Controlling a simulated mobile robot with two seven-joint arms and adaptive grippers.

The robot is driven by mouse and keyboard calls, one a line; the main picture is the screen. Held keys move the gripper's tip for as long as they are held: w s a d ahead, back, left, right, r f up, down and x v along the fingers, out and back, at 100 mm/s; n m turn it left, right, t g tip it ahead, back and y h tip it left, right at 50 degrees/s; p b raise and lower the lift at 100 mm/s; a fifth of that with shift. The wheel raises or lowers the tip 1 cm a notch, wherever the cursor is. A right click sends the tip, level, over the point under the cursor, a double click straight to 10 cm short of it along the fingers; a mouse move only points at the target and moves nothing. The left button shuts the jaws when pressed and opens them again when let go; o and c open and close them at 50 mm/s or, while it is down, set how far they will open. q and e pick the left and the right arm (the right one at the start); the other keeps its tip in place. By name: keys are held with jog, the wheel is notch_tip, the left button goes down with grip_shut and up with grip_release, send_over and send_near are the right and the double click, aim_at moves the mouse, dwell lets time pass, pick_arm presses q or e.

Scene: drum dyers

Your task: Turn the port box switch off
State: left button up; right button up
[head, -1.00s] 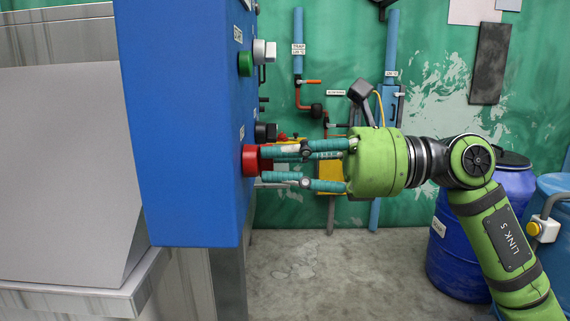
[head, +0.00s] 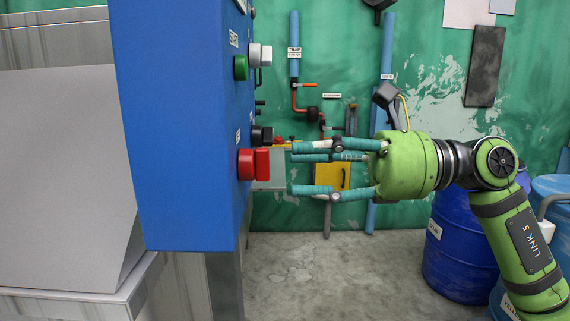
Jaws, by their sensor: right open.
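The blue port box (head: 180,130) stands at the left of the head view, with its controls on its right-hand face. The red switch knob (head: 254,164) is low on that face. A black knob (head: 262,135) sits just above it, and a green button (head: 241,67) and a pale grey knob (head: 261,54) are higher up. My right gripper (head: 293,170) is open and empty, with its teal fingers pointing left at the red knob. A small gap separates the fingertips from the knob. My left gripper is not in view.
A blue drum (head: 462,245) stands behind my right arm, with another blue drum (head: 552,190) at the right edge. Pipes (head: 295,45) with valves run up the green wall behind. A grey ledge (head: 85,301) is at lower left. The floor (head: 330,275) below the gripper is clear.

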jog(key=d, duration=0.8)
